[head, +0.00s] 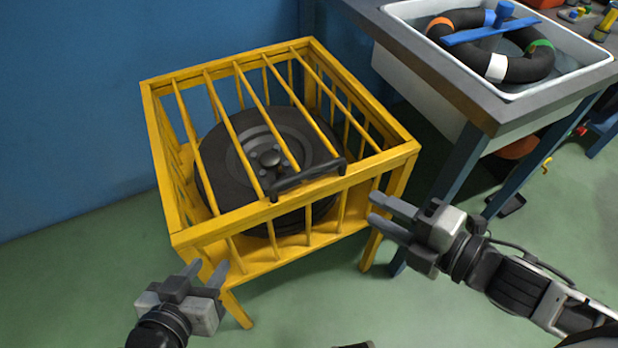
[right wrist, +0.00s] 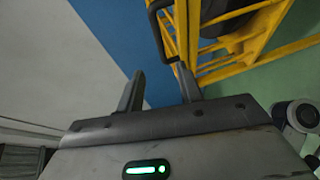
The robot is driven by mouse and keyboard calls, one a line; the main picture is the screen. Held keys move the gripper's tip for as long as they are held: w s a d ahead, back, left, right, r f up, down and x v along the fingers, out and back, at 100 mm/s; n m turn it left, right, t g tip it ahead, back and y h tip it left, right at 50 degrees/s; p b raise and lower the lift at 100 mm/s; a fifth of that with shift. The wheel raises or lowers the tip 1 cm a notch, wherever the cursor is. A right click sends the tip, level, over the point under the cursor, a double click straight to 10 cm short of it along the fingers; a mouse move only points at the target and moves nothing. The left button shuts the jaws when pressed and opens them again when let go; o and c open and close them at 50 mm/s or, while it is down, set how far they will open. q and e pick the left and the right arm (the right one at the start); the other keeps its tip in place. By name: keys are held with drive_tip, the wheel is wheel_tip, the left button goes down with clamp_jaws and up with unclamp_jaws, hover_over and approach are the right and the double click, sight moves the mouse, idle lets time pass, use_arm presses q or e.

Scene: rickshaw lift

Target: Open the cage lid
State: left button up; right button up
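The yellow cage (head: 160,150) stands against the blue wall, its barred lid (head: 238,110) lying closed on top. A dark handle (head: 305,178) is fixed at the lid's front edge; it also shows in the right wrist view (right wrist: 156,30). A black wheel (head: 222,150) lies inside the cage, seen through the bars. My right gripper (head: 372,215) is open and empty, to the right of and below the handle, apart from it. My left gripper (head: 208,270) is open and empty, in front of the cage's front left corner.
A workbench (head: 420,62) stands to the right, with a white basin (head: 560,92) holding a dark ring (head: 470,20) and a blue tool (head: 478,32). The blue wall (head: 70,100) is behind the cage. Green floor (head: 80,260) is clear at the left.

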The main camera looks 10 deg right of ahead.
sight(312, 175)
use_arm(q)
drive_tip(key=shift+w+b, duration=0.1)
drive_tip(key=shift+b, duration=0.2)
use_arm(e)
drive_tip(key=x, duration=1.5)
drive_tip(key=shift+w+a, duration=0.25)
drive_tip(key=shift+w, duration=0.1)
